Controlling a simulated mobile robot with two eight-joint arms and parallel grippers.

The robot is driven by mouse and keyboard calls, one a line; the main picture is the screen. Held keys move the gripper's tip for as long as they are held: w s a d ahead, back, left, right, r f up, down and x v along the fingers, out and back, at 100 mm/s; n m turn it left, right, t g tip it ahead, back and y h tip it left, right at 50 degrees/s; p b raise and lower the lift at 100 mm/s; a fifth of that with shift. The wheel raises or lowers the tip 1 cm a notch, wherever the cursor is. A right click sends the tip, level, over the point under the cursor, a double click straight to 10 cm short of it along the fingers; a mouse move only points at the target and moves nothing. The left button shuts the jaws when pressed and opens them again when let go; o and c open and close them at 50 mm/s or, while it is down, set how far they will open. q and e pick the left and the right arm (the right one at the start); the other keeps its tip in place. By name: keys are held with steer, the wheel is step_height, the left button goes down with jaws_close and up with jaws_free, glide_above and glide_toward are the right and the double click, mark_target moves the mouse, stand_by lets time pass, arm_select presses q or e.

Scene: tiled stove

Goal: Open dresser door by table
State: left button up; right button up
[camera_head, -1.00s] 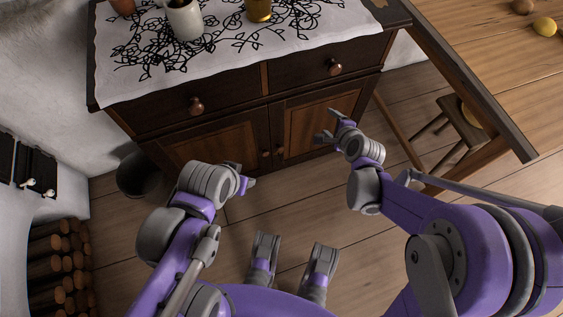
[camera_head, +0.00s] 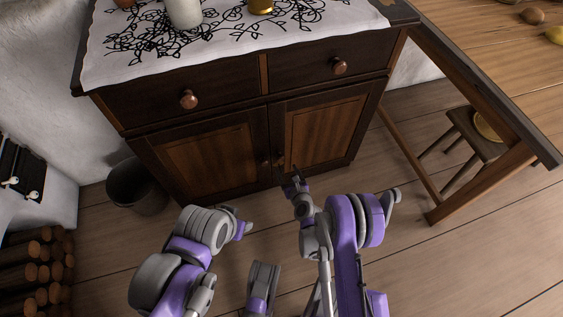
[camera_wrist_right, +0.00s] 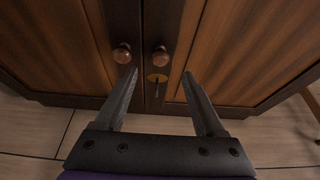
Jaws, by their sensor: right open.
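The dark wooden dresser (camera_head: 262,110) stands ahead with two drawers above two doors. Its right door (camera_head: 322,130), on the table's side, is closed, and so is its left door (camera_head: 208,158). In the right wrist view the left door knob (camera_wrist_right: 122,54) and the right door knob (camera_wrist_right: 160,56) sit side by side, with a key in a brass keyhole plate (camera_wrist_right: 157,78) below the right one. My right gripper (camera_head: 287,172) is open and empty, close in front of the knobs; its fingers (camera_wrist_right: 163,85) point at the door seam. My left gripper (camera_head: 243,228) is low at left, its jaws unclear.
The wooden table (camera_head: 490,75) stands to the right, with a stool (camera_head: 470,135) beneath it. A dark bucket (camera_head: 137,187) is on the floor left of the dresser. Stacked logs (camera_head: 35,275) lie far left. The floor before the right door is clear.

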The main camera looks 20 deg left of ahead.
mark_target(281, 159)
steer(key=b+x, duration=0.1)
steer(key=x, duration=0.7)
steer(key=shift+b, duration=0.3)
steer(key=shift+c, duration=0.2)
jaws_close()
stand_by(0.8)
